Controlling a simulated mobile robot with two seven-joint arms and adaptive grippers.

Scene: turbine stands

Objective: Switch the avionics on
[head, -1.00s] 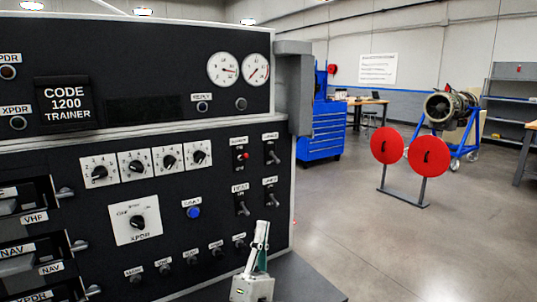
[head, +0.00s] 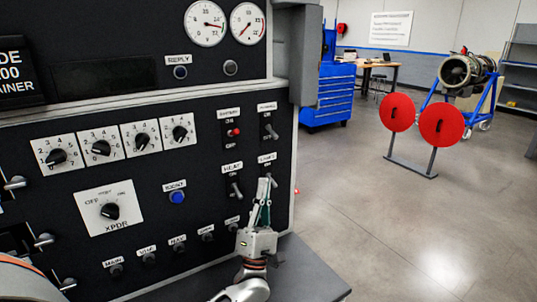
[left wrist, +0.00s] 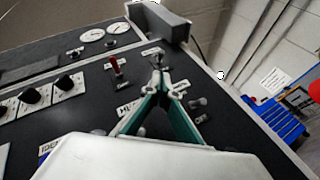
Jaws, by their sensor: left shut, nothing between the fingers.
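The black trainer panel (head: 60,190) fills the left of the head view. On its right are toggle switches in two rows: a red-tipped one (head: 233,132), an upper right one (head: 268,131) with a label too blurred to read surely, a lower left one (head: 235,189) and a lower right one. My left gripper (head: 265,182) is shut and empty, pointing up in front of the lower right switch and mostly hiding it. My right gripper is not in view.
A grey ledge (head: 300,270) runs below the panel. Rotary knobs, including the XPDR knob (head: 110,211), and a blue button (head: 177,197) are left of the switches. Red discs on a stand (head: 438,125), a blue cabinet (head: 335,90) and open floor lie right.

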